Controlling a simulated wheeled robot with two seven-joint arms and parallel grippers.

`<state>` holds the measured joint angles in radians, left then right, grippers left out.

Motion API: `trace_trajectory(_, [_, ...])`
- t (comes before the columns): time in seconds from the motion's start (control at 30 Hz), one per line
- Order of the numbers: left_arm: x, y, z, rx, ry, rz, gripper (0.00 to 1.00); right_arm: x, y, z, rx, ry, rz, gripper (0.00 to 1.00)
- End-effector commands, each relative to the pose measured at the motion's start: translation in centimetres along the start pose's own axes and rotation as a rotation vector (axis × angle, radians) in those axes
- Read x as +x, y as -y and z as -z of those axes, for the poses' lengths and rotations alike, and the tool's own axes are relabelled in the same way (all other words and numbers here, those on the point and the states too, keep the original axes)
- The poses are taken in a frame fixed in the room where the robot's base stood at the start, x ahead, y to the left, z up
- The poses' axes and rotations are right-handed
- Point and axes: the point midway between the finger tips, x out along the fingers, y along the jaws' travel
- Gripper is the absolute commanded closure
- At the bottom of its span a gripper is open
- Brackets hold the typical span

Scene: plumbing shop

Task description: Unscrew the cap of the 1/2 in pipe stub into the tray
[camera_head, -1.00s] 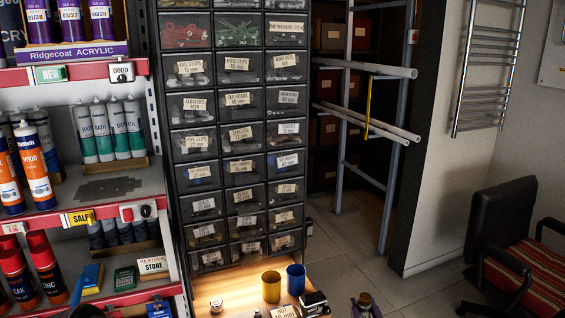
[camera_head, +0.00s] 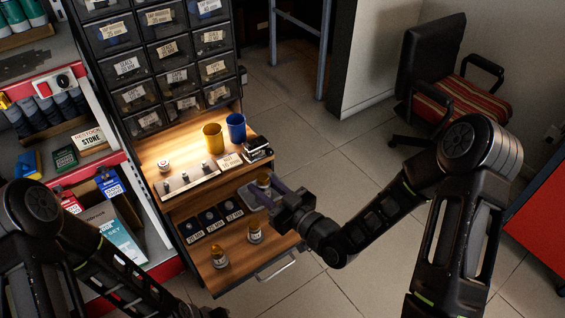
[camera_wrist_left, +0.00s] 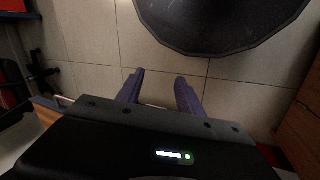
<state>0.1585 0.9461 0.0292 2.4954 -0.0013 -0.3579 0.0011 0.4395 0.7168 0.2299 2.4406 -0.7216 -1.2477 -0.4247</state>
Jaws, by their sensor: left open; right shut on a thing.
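My left gripper shows in the left wrist view (camera_wrist_left: 160,92), open and empty above the floor.
Three dark labelled pads (camera_head: 209,218) lie along the shelf's back left. On the ledge above stand a yellow cup (camera_head: 213,139), a blue cup (camera_head: 236,127) and a strip of small parts (camera_head: 188,180). A stocked rack is left; a chair (camera_head: 440,80) is right.

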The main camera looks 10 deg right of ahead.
Motion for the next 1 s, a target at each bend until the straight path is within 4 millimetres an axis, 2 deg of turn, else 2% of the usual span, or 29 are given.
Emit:
trace_trajectory(0.1, [0.0, 0.0, 0.0, 0.0, 0.0, 0.0, 0.56, 0.0, 2.4, -0.7, -0.005, -0.004, 0.087, 1.0])
trace_trajectory(0.3, [0.0, 0.0, 0.0, 0.0, 0.0, 0.0, 0.56, -0.1, 4.3, -1.4, -0.009, -0.004, 0.162, 1.0])
trace_trajectory(0.77, [0.0, -0.1, 0.1, 0.022, 0.003, 0.0, 0.56, -0.2, 4.5, -1.6, -0.01, -0.002, 0.168, 1.0])
trace_trajectory(0.87, [-0.1, -0.5, 0.3, 0.086, 0.017, 0.0, 0.56, -0.2, 4.5, -1.6, -0.01, -0.003, 0.168, 1.0])
trace_trajectory(1.0, [-0.3, -1.6, 0.7, 0.274, 0.058, -0.007, 0.56, -0.1, 4.5, -1.5, -0.01, -0.004, 0.168, 1.0])
